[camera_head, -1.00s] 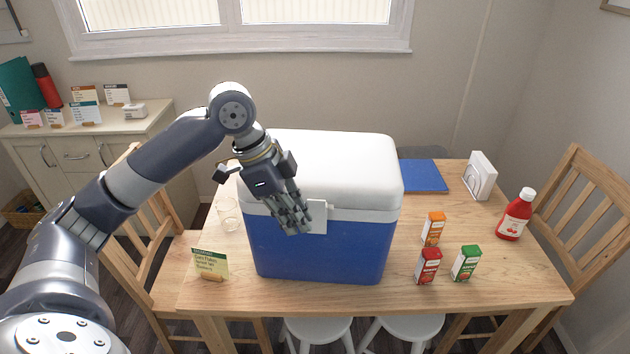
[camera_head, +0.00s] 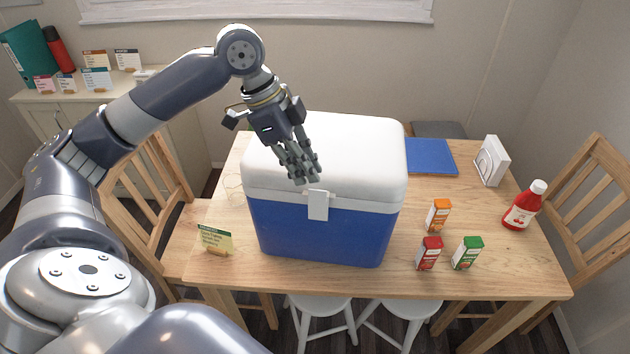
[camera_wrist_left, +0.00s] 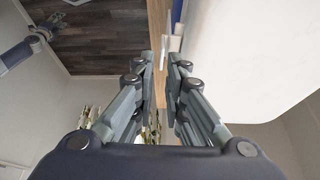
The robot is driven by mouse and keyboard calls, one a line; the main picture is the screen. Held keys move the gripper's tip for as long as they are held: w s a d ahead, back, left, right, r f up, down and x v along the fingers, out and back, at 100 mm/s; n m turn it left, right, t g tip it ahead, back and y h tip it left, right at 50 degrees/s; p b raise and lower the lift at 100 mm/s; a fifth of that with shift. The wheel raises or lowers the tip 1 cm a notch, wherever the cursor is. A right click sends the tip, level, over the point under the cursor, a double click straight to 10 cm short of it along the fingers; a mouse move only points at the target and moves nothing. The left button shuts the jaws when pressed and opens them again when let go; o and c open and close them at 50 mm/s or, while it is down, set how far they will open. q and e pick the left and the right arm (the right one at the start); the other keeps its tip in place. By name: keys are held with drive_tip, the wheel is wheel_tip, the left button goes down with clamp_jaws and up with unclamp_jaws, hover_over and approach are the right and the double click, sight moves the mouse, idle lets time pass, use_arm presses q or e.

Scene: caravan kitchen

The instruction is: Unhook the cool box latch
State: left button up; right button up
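The cool box (camera_head: 325,237) stands on the table with a blue body and a white lid (camera_head: 350,150), which is down. The white latch plate (camera_head: 318,207) is on its front, at the seam between lid and body. In the left wrist view a thin pale plate (camera_wrist_left: 165,52), likely the latch, shows edge-on beyond the fingertips. It seems to stand out from the box, but I cannot tell whether it is unhooked. My left gripper (camera_head: 306,181) is just above the latch, pointing down, apart from it. Its fingers show a narrow empty gap (camera_wrist_left: 165,68).
The table (camera_head: 480,280) holds several small cartons (camera_head: 467,253), a red bottle (camera_head: 524,206), a white box (camera_head: 491,160) and a blue mat (camera_head: 432,157) right of the cool box. A card (camera_head: 215,239) and a clear glass (camera_head: 233,187) stand left. Chairs and stools surround the table.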

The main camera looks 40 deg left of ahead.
use_arm(q)
hover_over(318, 204)
drive_tip(key=s, duration=0.1)
wheel_tip(318, 204, down, 5)
drive_tip(key=shift+r, duration=0.15)
clamp_jaws()
